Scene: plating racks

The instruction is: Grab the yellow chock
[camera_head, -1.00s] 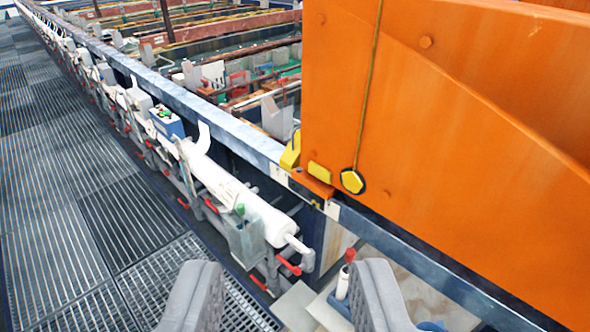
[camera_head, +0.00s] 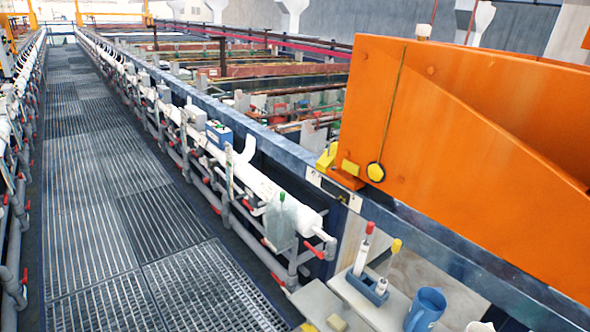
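A small yellow chock (camera_head: 327,157) sits on the blue-grey rail, just left of the lower corner of the big orange panel (camera_head: 450,140). A second yellow piece (camera_head: 350,167) is right beside it, against the orange panel. A yellow round knob is on the orange panel, further right. My gripper is not in view in this frame, so its place relative to the chock does not show.
The rail (camera_head: 290,150) runs back along the tanks. White pipes (camera_head: 260,185) with red handles line the walkway. A grey ledge (camera_head: 370,305) at the bottom holds a blue mug (camera_head: 426,308) and a stand with red- and yellow-topped items. The grated walkway (camera_head: 110,200) is clear.

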